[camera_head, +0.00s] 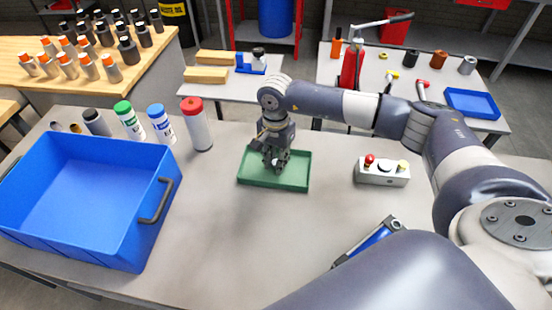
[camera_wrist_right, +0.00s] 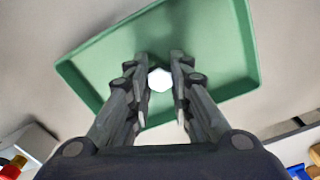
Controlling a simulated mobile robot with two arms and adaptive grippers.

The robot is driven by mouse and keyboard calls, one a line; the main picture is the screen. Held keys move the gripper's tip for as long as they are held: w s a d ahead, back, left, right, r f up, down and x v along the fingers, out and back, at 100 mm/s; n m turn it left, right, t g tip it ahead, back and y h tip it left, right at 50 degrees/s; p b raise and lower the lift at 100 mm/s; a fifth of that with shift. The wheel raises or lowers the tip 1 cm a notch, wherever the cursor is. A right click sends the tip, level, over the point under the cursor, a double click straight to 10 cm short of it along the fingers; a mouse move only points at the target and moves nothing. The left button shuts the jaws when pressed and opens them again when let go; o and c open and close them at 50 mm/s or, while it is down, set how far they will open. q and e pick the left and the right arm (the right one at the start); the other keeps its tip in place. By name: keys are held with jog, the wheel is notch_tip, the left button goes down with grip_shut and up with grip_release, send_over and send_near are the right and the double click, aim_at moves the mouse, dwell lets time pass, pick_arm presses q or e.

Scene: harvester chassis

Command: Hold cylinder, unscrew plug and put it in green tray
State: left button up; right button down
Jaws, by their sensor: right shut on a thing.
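The green tray (camera_head: 300,183) lies on the table in the middle of the head view and fills much of the right wrist view (camera_wrist_right: 90,60). My right gripper (camera_head: 275,163) points down over the tray. In the wrist view its fingers (camera_wrist_right: 160,85) are shut on a small pale, six-sided plug (camera_wrist_right: 160,79). A blue cylinder (camera_head: 368,242) with a grey end lies slanted on the table at the lower right of the head view, its lower part near my dark arm link. My left gripper is not in view.
A blue crate (camera_head: 150,215) with a dark handle stands at the left. Behind it are several bottles, one a red-capped grey canister (camera_head: 197,125). A button box (camera_head: 382,172) stands right of the tray. The table between crate and cylinder is clear.

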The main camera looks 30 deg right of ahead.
jog(key=shift+f, duration=0.45)
jog(key=shift+f+b, duration=0.2)
jog(key=shift+b, duration=0.1)
jog(key=c, duration=1.4)
grip_release()
jog(key=shift+c, duration=0.2)
jog(key=shift+r, duration=0.2)
